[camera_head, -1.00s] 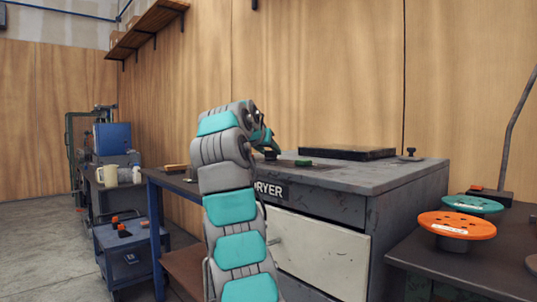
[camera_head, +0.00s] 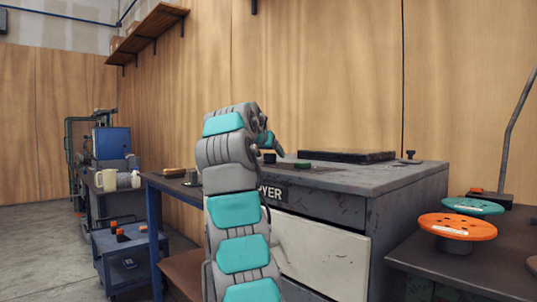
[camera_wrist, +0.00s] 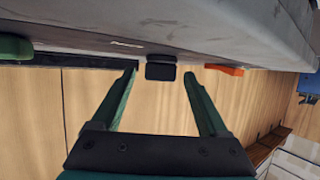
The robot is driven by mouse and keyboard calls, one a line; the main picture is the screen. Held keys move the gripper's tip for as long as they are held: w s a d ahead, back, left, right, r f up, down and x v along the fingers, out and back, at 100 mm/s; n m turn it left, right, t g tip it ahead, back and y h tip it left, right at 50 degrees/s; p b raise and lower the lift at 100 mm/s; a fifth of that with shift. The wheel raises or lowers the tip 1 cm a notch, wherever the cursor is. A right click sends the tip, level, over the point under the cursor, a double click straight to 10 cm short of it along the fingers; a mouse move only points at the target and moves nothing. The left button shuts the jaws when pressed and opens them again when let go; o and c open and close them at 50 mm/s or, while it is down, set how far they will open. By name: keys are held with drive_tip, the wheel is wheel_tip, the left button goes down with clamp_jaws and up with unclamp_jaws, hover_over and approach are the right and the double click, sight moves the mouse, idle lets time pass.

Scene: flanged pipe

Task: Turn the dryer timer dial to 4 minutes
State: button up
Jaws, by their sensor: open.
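The grey dryer (camera_head: 400,185) stands in the middle of the head view, its label partly hidden by my arm. A small black knob-like piece (camera_head: 269,158) is on its top, beside a low green piece (camera_head: 303,165). In the wrist view a black block (camera_wrist: 160,69), possibly the timer dial, shows between and beyond my fingertips. No dial marks or pointer can be read. My gripper (camera_wrist: 163,70) is open, with a green finger on each side and nothing held. In the head view its fingers are mostly hidden behind my wrist.
A long black plate (camera_head: 346,156) lies on the dryer top near the wooden wall (camera_head: 330,70). An orange piece (camera_wrist: 224,70) is beside the right finger in the wrist view. At right, a table carries an orange disc (camera_head: 457,227) and a teal disc (camera_head: 472,206).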

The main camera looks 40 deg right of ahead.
drive_tip(key=shift+b+v, duration=0.45)
drive_tip(key=shift+v, duration=3.4)
drive_tip(key=shift+s, duration=0.1)
